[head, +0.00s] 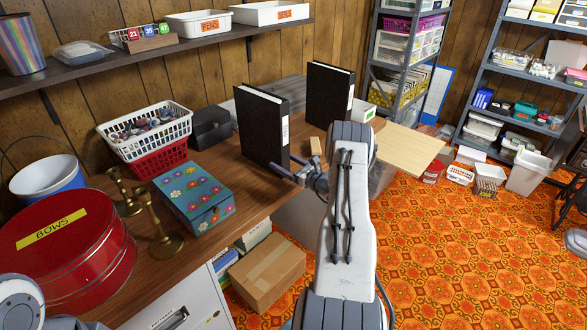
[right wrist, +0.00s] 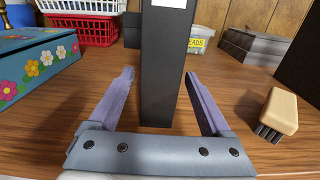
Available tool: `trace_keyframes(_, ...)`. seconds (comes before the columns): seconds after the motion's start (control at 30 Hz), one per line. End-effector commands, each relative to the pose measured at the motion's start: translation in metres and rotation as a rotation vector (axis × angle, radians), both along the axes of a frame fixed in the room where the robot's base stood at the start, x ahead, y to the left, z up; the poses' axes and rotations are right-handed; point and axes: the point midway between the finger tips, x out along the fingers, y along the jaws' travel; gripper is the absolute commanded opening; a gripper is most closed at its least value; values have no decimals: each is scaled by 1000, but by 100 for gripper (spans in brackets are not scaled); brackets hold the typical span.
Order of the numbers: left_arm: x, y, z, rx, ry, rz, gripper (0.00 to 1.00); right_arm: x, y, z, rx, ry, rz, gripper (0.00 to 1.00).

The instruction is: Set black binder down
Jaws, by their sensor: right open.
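A black binder (head: 263,125) stands upright on the wooden desk (head: 245,190), its narrow edge with a white label toward the right. My right gripper (head: 287,171) is low at that edge. In the right wrist view the open fingers (right wrist: 159,80) lie on either side of the binder (right wrist: 165,60), with a visible gap on both sides. The binder's base appears to rest on the desk. A second black binder (head: 329,95) stands farther back. My left gripper is out of view.
A wooden-backed brush (right wrist: 279,112) lies right of the gripper. A flowered blue box (head: 194,197), brass candlesticks (head: 160,235) and red BOWS tin (head: 65,250) stand nearer left. White (head: 145,130) and red baskets are behind. Bare desk lies between the binder and the flowered box.

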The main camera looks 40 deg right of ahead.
Motion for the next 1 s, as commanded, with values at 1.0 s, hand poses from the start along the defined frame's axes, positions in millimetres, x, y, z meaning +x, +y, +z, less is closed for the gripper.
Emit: trace_keyframes(1.0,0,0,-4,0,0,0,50,-54,-4,0,-1,0,1,82)
